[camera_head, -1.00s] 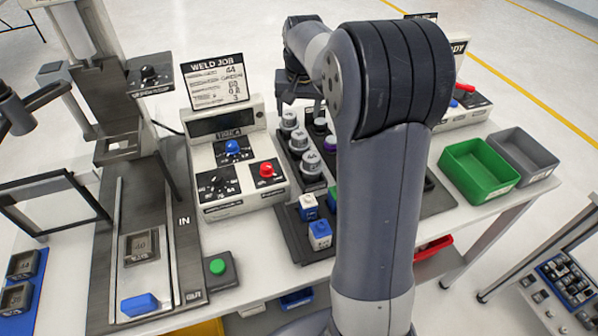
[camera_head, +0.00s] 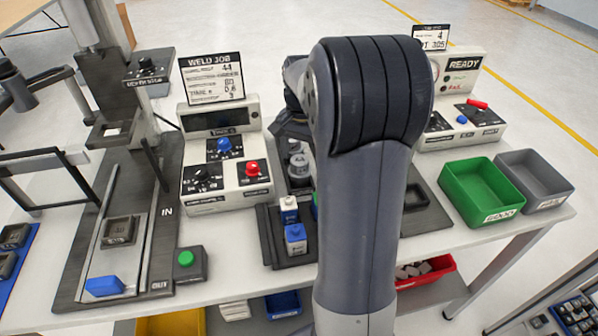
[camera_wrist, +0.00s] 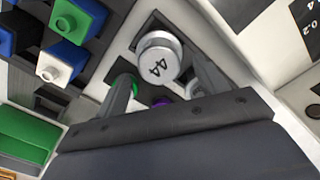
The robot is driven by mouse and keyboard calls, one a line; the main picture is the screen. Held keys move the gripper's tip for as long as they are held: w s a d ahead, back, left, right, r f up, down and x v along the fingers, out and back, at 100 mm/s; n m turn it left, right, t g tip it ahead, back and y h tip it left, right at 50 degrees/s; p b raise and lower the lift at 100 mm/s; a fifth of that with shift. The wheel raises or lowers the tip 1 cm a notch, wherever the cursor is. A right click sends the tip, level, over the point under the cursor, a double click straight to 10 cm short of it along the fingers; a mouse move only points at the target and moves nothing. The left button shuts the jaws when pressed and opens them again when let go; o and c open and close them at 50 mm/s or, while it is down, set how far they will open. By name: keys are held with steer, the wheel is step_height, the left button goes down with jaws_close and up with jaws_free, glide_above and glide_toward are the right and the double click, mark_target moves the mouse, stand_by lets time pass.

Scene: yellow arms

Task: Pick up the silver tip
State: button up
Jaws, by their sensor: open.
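A silver tip (camera_wrist: 158,58) marked 44 stands in a dark holder in the wrist view. My gripper (camera_wrist: 161,72) is open, with one finger on each side of the near part of this tip. Whether the fingers touch it cannot be told. In the camera_head view a silver tip (camera_head: 299,167) shows in the rack just left of my arm. My arm hides most of the rack and my fingers there. Another grey tip (camera_wrist: 195,88) and a purple part (camera_wrist: 161,100) are partly hidden behind my gripper in the wrist view.
A tray holds blue-and-white blocks (camera_head: 295,239) in front of the rack. The weld job panel (camera_head: 226,180) stands close on the left. A green bin (camera_head: 480,190) and a grey bin (camera_head: 535,180) are at the right. A green button (camera_head: 185,258) sits at the left.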

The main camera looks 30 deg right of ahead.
mark_target(299, 170)
steer(key=f, duration=0.3)
steer(key=a+f, duration=0.1)
steer(key=shift+s+f, duration=0.25)
steer(key=shift+s, duration=0.1)
steer(key=shift+f, duration=0.4)
steer(key=shift+w+r, duration=0.1)
steer(key=c, duration=1.1)
